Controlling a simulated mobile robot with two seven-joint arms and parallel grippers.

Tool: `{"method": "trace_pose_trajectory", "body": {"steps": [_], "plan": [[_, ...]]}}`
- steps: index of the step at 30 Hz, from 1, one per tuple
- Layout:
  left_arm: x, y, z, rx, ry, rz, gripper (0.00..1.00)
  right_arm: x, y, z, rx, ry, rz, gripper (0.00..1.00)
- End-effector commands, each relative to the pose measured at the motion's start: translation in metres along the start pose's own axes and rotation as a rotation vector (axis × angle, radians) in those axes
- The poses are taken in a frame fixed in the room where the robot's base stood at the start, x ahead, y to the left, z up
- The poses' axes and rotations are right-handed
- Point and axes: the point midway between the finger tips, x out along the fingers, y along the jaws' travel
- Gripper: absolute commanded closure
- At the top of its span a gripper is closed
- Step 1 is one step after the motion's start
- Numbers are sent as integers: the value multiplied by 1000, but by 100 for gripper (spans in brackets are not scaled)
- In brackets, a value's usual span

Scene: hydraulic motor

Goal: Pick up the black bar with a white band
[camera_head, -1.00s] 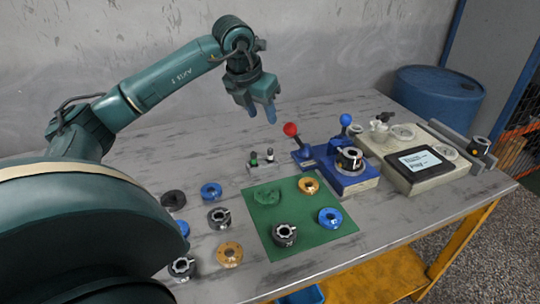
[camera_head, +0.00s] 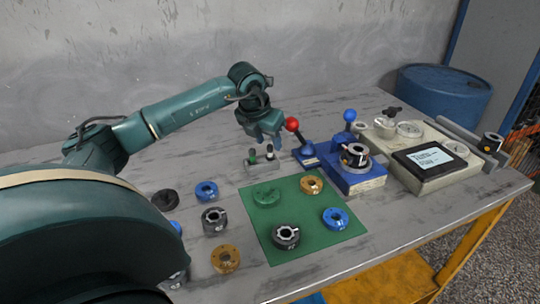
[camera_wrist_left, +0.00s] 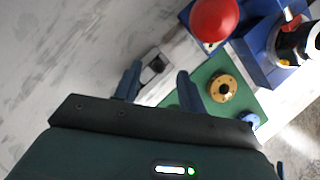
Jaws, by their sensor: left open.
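A small grey holder (camera_head: 261,164) stands on the table behind the green mat, with two short upright bars in it. The right one is a black bar with a white band (camera_head: 270,151); the left one is dark with a green part (camera_head: 252,157). My left gripper (camera_head: 267,141) is open and empty, just above and behind the holder, pointing down. In the left wrist view the grey holder (camera_wrist_left: 146,72) with a dark bar top (camera_wrist_left: 157,65) lies below, between the fingers of my open gripper (camera_wrist_left: 157,82). The bars' bands cannot be made out there.
A red-knobbed lever (camera_head: 292,124) stands close to the right of the gripper, beside a blue fixture (camera_head: 352,176). The green mat (camera_head: 290,217) carries several ring parts, with more rings to its left. The table behind the holder is clear.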

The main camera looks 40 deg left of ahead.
Motion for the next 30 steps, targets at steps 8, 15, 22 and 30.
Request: {"method": "trace_pose_trajectory", "body": {"steps": [8,15,22,30], "plan": [[37,1,-2,0,3,-1,59,0,0,0,0,1,0,64],[40,2,-2,1,1,0,59,0,0,0,0,1,1,64],[40,2,-2,0,1,0,75,0,0,0,0,1,1,64],[39,2,-2,0,1,0,98,0,0,0,0,1,0,64]]}}
